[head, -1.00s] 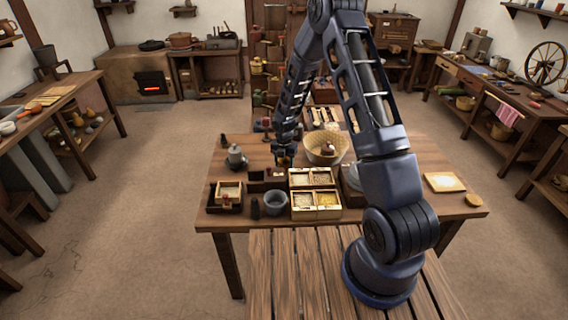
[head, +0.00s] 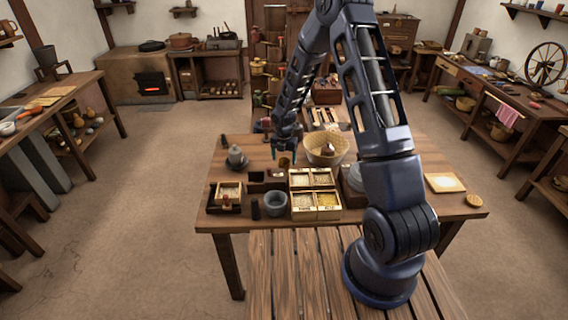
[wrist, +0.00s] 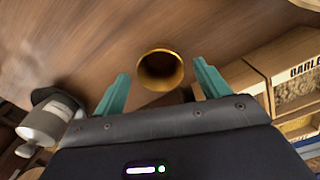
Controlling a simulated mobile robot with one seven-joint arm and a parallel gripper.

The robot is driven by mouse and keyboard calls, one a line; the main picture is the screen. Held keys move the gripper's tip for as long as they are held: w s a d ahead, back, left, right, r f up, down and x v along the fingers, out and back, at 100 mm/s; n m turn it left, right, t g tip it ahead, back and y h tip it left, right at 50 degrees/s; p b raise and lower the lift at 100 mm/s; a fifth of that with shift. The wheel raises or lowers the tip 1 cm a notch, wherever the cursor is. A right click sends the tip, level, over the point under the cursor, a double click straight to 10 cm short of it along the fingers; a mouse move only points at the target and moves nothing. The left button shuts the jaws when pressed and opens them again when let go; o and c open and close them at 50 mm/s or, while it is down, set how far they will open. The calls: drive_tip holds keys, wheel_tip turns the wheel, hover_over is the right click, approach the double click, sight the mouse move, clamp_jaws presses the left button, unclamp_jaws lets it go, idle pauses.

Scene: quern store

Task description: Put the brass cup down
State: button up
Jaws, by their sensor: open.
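The brass cup (head: 284,162) stands upright on the wooden table, behind the small dark boxes and left of the woven bowl. In the wrist view I look down on its round mouth (wrist: 160,80), and it appears empty. My gripper (head: 285,151) is above the cup, its teal fingers apart. In the wrist view the open fingers (wrist: 161,68) show on either side of the cup, not touching it as far as I can see.
A grey lidded pot (head: 236,157) stands to the left. Grain boxes (head: 314,203), one labelled barley in the wrist view (wrist: 300,85), stand front right of the cup. The woven bowl (head: 340,147) is close on the right. Bare tabletop lies behind the cup.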

wheel_tip(320, 180, up, 9)
drive_tip(key=s+d+r+m+t, duration=0.1)
drive_tip(key=s+d+r+m, duration=0.35)
drive_tip(key=r, duration=0.35)
drive_tip(key=s+d+r+m+t, duration=0.1)
drive_tip(key=s+d+r+m, duration=0.2)
drive_tip(key=d+r+m, duration=0.3)
drive_tip(key=s+d+r+m, duration=0.3)
drive_tip(key=r+m, duration=0.1)
drive_tip(key=r, duration=0.5)
drive_tip(key=s+d+r+m+t, duration=0.1)
drive_tip(key=s+d+r+m, duration=0.2)
drive_tip(key=s+m, duration=0.2)
drive_tip(key=s+d+r+m, duration=0.3)
drive_tip(key=s+m, duration=0.3)
drive_tip(key=s, duration=0.4)
drive_tip(key=s+d+r+m+t, duration=0.1)
drive_tip(key=s+d+r+m, duration=0.2)
drive_tip(key=s+m, duration=0.3)
drive_tip(key=shift+s+d+t, duration=0.3)
drive_tip(key=shift+s, duration=0.75)
